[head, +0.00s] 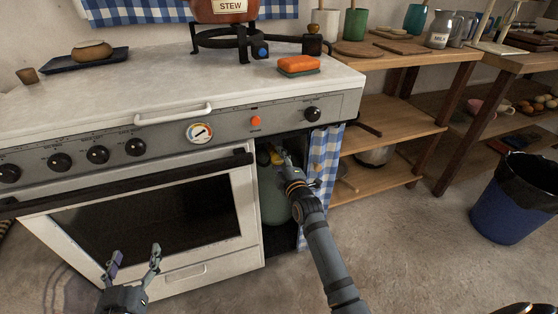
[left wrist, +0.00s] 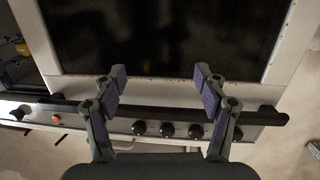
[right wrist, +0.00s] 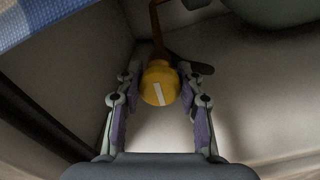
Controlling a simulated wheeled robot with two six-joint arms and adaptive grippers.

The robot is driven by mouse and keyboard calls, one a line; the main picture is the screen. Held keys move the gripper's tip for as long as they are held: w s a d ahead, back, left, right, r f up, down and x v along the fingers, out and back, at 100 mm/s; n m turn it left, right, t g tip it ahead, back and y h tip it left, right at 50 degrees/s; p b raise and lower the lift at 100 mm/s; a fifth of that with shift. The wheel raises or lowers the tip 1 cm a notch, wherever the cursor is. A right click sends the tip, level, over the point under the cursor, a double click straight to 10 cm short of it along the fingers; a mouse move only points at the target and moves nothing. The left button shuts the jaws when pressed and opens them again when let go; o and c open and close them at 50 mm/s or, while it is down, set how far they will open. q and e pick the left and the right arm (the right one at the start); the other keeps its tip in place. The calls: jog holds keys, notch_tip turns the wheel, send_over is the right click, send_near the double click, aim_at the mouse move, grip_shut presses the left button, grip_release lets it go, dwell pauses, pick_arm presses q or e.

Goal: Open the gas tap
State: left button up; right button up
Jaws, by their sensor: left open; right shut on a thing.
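The gas tap's yellow round knob (right wrist: 157,88) sits between the fingers of my right gripper (right wrist: 159,82) in the right wrist view. In the head view my right gripper (head: 279,157) reaches into the open bay beside the oven, shut on the yellow knob (head: 276,158), mostly hidden there. The green gas cylinder (head: 273,203) stands below it, partly behind my arm. My left gripper (head: 133,262) is open and empty in front of the oven door; its spread fingers (left wrist: 160,78) also show in the left wrist view.
The oven door (head: 150,215) is closed, with a dark bar handle (head: 110,183) across its top. A blue checked curtain (head: 325,160) hangs right of the bay. Wooden shelves (head: 400,123) and a blue bin (head: 512,205) stand further right. The floor in front is clear.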

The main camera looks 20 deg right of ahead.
pick_arm(q)
jog(key=shift+w+r, duration=0.1)
jog(key=shift+r, duration=0.4)
pick_arm(e)
jog(key=shift+n, duration=0.5)
jog(key=o, duration=1.2)
jog(key=shift+s+f, duration=0.1)
jog(key=shift+s, duration=0.25)
jog(key=s, duration=1.1)
jog(key=shift+s+d, duration=0.15)
jog(key=shift+d, duration=0.05)
